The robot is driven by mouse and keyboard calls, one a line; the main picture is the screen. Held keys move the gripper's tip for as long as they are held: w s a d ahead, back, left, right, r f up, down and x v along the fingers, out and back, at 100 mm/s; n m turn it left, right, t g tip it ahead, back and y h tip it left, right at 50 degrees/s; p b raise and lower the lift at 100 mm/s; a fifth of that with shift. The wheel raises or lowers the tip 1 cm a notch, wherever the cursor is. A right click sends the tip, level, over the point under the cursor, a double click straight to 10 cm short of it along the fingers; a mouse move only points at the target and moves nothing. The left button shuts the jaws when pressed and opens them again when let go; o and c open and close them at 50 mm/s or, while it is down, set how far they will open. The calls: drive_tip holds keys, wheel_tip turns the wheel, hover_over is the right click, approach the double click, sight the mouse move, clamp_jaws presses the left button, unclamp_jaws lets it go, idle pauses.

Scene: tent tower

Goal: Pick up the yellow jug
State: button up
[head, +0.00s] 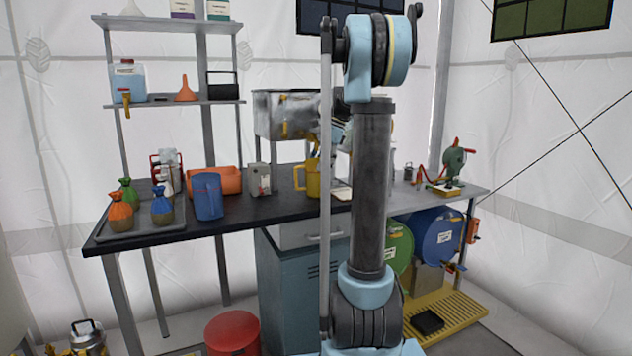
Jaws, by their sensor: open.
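The yellow jug (313,180) stands upright on the dark worktop (270,208), just left of my arm's upright column. Its handle points left. My own arm hides part of the jug's right side. My gripper (322,146) is above and close to the jug, partly hidden behind my arm, and it is open. I cannot tell whether the fingers touch the jug.
A blue jug (207,196), an orange bin (229,180) and a grey can (259,179) stand left of the yellow jug. A tray (143,230) with tied bags is further left. A metal box (272,115) is behind.

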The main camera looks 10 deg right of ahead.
drive_tip(key=shift+a+f, duration=0.1)
drive_tip(key=shift+f, duration=0.2)
drive_tip(key=shift+c, duration=0.6)
drive_tip(key=c, duration=1.5)
drive_tip(key=shift+r, duration=0.1)
